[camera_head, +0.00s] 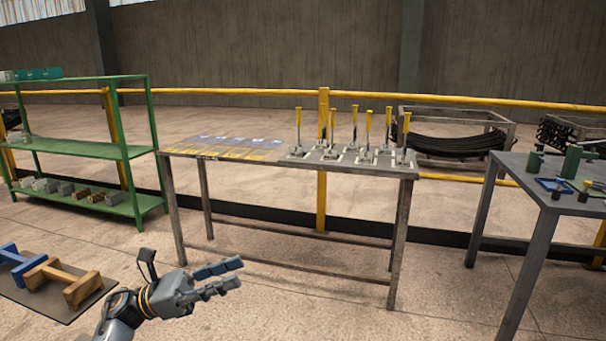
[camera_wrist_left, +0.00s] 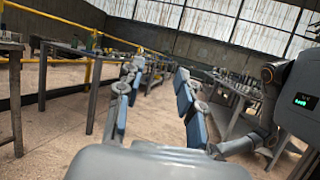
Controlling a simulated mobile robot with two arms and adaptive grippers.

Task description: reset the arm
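My left gripper (camera_head: 222,279) comes in from the lower left of the head view, in front of the middle table and below its top. Its two fingers are apart with nothing between them. In the left wrist view the gripper (camera_wrist_left: 155,95) also shows open and empty, with blue-grey pads facing each other. My right gripper is not seen in the head view. A dark arm link with a lit display (camera_wrist_left: 303,100) stands at the right of the left wrist view; I cannot make out a gripper on it.
The middle table (camera_head: 290,168) carries several upright yellow-handled levers (camera_head: 354,125) and marked yellow-blue patches. A green shelf (camera_head: 80,150) stands left, with wooden and blue blocks (camera_head: 60,278) on a low dark surface before it. A grey table (camera_head: 535,190) stands right. Floor between tables is clear.

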